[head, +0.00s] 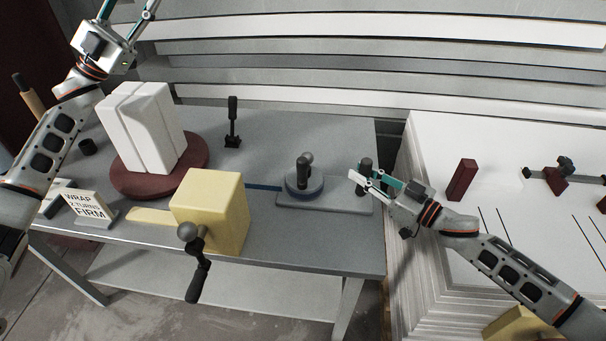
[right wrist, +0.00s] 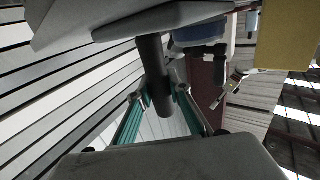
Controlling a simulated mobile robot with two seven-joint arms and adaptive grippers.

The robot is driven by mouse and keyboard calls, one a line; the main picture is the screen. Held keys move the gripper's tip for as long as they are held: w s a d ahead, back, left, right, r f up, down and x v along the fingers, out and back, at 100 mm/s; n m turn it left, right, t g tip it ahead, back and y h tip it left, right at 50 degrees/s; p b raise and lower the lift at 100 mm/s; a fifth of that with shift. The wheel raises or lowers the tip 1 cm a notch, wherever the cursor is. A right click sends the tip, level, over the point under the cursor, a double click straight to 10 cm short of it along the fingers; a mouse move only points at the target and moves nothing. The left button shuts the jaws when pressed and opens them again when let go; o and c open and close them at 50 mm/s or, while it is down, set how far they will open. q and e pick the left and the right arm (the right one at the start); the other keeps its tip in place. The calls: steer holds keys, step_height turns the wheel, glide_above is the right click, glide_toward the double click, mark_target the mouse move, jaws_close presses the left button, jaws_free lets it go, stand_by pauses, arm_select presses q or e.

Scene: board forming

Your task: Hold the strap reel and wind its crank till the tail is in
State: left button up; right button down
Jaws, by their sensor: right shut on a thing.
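The strap reel (head: 304,192) is a round blue-grey drum on a flat grey base plate (head: 335,207), on the grey bench. Its dark crank (head: 305,162) stands on top. The blue strap tail (head: 263,187) lies out to the left of the reel and goes out of sight behind a yellow block. My right gripper (head: 364,181) is shut on the dark upright post at the right end of the base; the post (right wrist: 154,75) shows between the fingers in the right wrist view. My left gripper (head: 127,12) is raised at the top left, fingers apart and empty, tips cut off.
The yellow block (head: 222,210) with a dark crank handle (head: 197,280) stands at the bench front. White boards (head: 142,125) stand on a dark red turntable (head: 120,188). A sign (head: 88,205) reads "WRAP 2 TURNS FIRM". A white board stack (head: 490,150) stands to the right, beyond a gap.

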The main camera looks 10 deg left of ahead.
arm_select(q)
steer(key=s+d+f+m+g+y, duration=0.15)
steer(key=d+m+g, duration=0.35)
steer(key=d, duration=0.6)
steer(key=s+d+f+m+g+y, duration=0.1)
steer(key=s+d+f+m+g, duration=0.2)
steer(key=d+g, duration=0.55)
steer(key=s+d+f+m+g+y, duration=0.1)
steer(key=s+d+f+m+g, duration=0.3)
steer(key=d, duration=0.9)
steer(key=s+d+f+g+y, duration=0.1)
steer(key=d+f+g+y, duration=0.2)
steer(key=d+f, duration=0.1)
steer(key=t+y, duration=0.4)
steer(key=y, duration=1)
glide_above(302, 160)
steer(key=f, duration=1.1)
steer(key=shift+w+d+f, duration=0.1)
steer(key=shift+d+f, duration=0.2)
steer(key=shift+f, duration=0.05)
steer(key=shift+w+a+f+n+y, duration=0.2)
steer(key=shift+a+n+y, duration=0.05)
steer(key=shift+a+n, duration=0.1)
step_height(302, 160, down, 12)
steer(key=shift+r, duration=0.2)
